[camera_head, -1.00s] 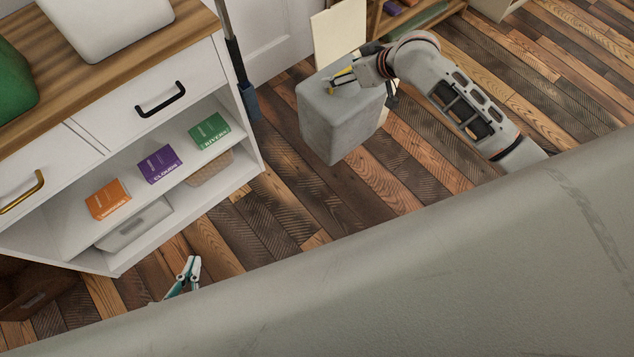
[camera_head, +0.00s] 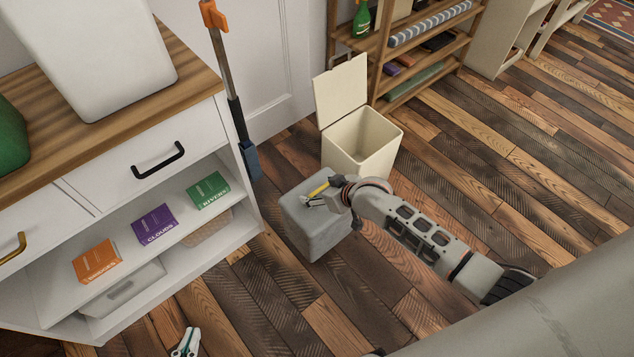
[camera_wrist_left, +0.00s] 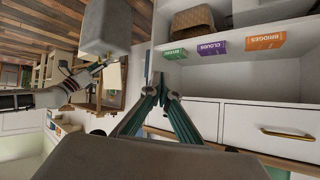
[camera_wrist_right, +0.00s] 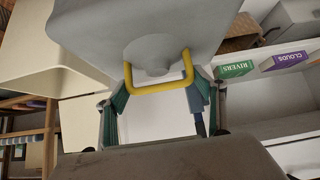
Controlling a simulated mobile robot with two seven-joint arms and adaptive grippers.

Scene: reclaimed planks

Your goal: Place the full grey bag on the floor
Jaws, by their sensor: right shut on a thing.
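The full grey bag (camera_head: 315,236) is a rounded block with a yellow handle (camera_wrist_right: 160,87) on top. It hangs upright or nearly so beneath my right gripper (camera_head: 328,196), close to the floor (camera_head: 290,290); I cannot tell whether its base touches. In the right wrist view, the right gripper's fingers are at the handle, shut on it. The bag (camera_wrist_left: 105,30) also shows in the left wrist view. My left gripper (camera_head: 187,343) is at the bottom of the head view, its fingertips together and empty, apart from the bag.
An open cream bin (camera_head: 365,135), lid raised, stands just behind the bag. A white cabinet (camera_head: 225,250) with books is on the left, with a broom-like tool (camera_head: 235,105) beside it. A wooden shelf (camera_head: 425,60) stands behind. The floor to the right is clear.

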